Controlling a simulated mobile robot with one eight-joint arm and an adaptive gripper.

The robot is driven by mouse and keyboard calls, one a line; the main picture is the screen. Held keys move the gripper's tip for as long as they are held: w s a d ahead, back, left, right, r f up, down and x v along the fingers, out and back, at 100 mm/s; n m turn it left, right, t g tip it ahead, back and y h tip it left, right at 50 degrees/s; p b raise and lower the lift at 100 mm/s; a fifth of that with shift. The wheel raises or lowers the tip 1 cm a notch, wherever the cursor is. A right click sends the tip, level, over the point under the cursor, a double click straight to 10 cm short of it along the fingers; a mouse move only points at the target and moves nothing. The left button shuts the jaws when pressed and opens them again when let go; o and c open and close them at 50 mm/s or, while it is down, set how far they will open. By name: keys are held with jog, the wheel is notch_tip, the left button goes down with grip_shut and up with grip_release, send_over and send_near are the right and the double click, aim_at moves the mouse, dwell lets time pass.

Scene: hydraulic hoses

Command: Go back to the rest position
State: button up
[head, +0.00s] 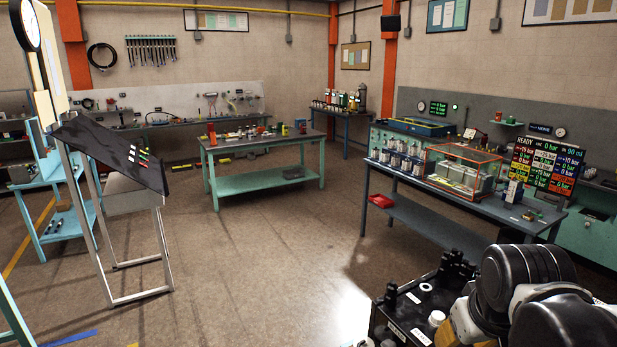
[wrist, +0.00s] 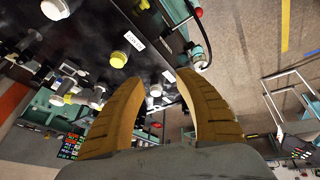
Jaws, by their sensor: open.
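My gripper (wrist: 160,80) shows in the wrist view as two tan, ridged fingers. They stand apart with nothing held between them. Past the fingertips is a dark surface (wrist: 100,30) with white labels and several pale round-ended fittings; whether the fingers touch anything there cannot be told. In the head view, black rounded links of my arm fill the lower right corner. They stand beside a black rack (head: 392,322) with white labels. The fingers cannot be clearly made out in the head view.
A blue-grey bench (head: 420,211) with bottles, a red-framed clear box (head: 462,172) and a readings display (head: 543,165) stands at the right. A green table (head: 262,188) stands at centre back, a sloped black board (head: 112,150) at left. The middle floor is clear.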

jog(key=s+a+f+t+y, duration=0.2)
jog(key=s+a+f, duration=0.25)
jog(key=a, duration=0.35)
notch_tip(320, 180, down, 20)
jog(key=b, duration=2.1)
jog(key=shift+d+f+h+b, duration=0.15)
jog(key=shift+h+b, duration=0.15)
jog(key=shift+b, duration=0.1)
